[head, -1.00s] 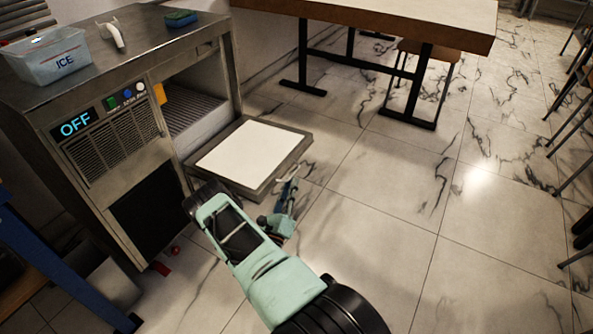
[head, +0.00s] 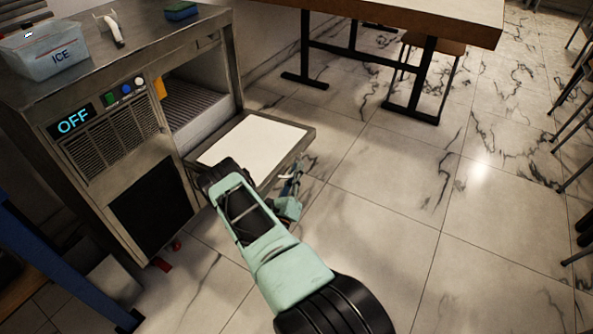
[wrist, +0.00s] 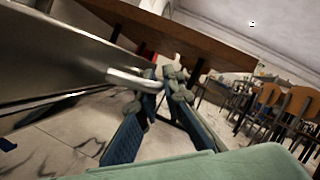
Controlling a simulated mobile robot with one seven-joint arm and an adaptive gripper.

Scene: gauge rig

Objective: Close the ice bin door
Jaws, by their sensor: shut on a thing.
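The ice bin door (head: 250,145) hangs open from the front of the steel ice machine (head: 150,160), jutting out with its white inner panel facing up. In the wrist view the door's metal face (wrist: 60,60) fills the left side. Its pale bar handle (wrist: 130,78) sticks out toward my gripper (wrist: 165,82). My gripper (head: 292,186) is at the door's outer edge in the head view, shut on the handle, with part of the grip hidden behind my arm. The bin opening (head: 195,105) is exposed.
A clear ICE tub (head: 45,55), a white scoop (head: 114,30) and a sponge (head: 181,11) sit on the machine's top. A wooden table (head: 420,12) with dark legs stands behind. The tiled floor right of my arm is clear.

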